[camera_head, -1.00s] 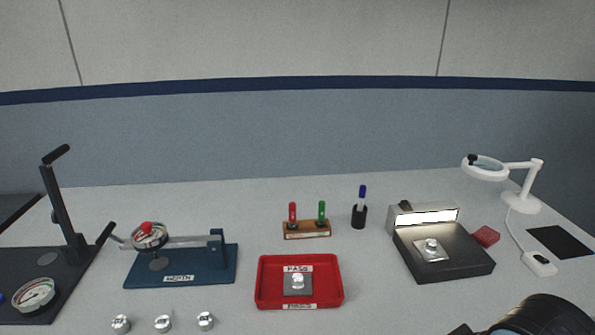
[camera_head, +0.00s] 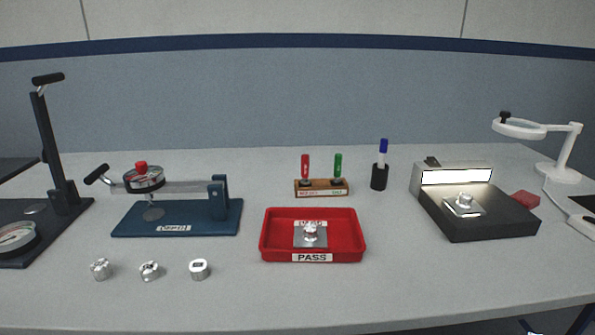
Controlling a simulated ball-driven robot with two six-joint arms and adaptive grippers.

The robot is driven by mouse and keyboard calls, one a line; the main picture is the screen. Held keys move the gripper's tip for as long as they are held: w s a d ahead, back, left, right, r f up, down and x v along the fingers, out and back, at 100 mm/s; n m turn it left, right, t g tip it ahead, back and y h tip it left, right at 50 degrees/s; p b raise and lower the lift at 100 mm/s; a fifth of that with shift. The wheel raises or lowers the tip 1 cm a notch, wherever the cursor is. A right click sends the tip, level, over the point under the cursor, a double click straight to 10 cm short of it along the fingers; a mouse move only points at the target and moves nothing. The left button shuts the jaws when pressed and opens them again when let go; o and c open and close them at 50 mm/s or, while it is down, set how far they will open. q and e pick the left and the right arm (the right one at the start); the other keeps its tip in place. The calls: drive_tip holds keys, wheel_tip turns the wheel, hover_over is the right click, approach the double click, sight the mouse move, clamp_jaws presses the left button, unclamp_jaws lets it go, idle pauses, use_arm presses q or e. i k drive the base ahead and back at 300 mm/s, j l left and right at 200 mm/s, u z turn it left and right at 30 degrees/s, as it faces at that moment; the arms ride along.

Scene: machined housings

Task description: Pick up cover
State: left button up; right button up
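Two square metal plates with round knobs on top look like covers. One plate (camera_head: 311,233) lies in a red tray (camera_head: 270,247) labelled PASS. The other plate (camera_head: 464,204) lies on a black block (camera_head: 490,226) with a lit strip behind it. The frames do not show which one is the task's cover. Neither of my grippers is in view.
Several small metal cylinders (camera_head: 199,269) stand at the front left. A blue fixture with a dial (camera_head: 176,218) and a black lever stand (camera_head: 68,203) are at the left. Red and green markers (camera_head: 321,187), a pen cup (camera_head: 379,177) and a white magnifier lamp (camera_head: 560,170) stand behind. The front middle is clear.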

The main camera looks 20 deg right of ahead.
sight(464, 205)
drive_tip(key=z, duration=1.5)
